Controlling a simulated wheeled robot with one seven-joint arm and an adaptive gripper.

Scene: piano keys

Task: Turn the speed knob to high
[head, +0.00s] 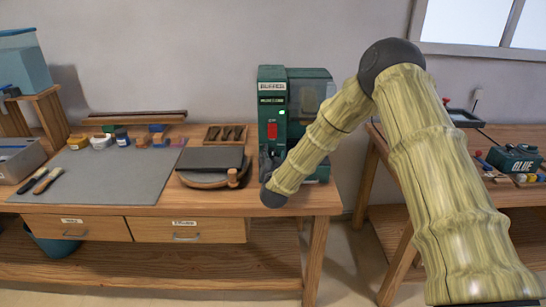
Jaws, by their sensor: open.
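A green machine (270,112) labelled "BUFFER" stands at the back right of the wooden workbench. Its front panel has a small screen, a lit green spot and a red switch (272,132). I cannot make out the speed knob; the lower front is partly covered by my arm. My arm reaches in from the right, its dark wrist end low in front of the machine. My gripper (268,162), small and dark, is by the lower front of the machine. It is open; I cannot tell whether it touches anything.
A dark flat block on a round board (212,180) lies left of the machine, with a small wooden tray behind it. A grey mat (95,172) with tools covers the bench's left. A second bench (372,180) stands at right, past a floor gap.

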